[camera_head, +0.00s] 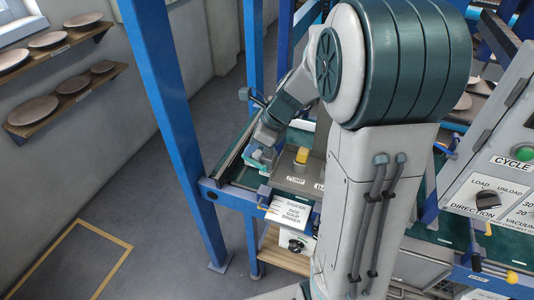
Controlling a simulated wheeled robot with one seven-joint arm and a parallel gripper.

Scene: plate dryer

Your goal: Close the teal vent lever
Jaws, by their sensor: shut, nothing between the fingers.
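My arm reaches down from the top right, and my gripper (262,158) is small at its end, shut and empty. It is low over the left part of the blue-framed machine bench, left of a yellow button (302,155) on a grey box labelled PUMP. I cannot pick out the teal vent lever with certainty; teal patches at the gripper are too small to tell apart from the fingers. Whether the gripper touches anything cannot be told. My arm hides the middle of the machine.
A blue post (172,110) stands left of my gripper. A size label plate (290,214) hangs at the bench's front edge. A control panel (505,170) with a green button and black knob is at right. Wall shelves (68,100) hold plates. The left floor is clear.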

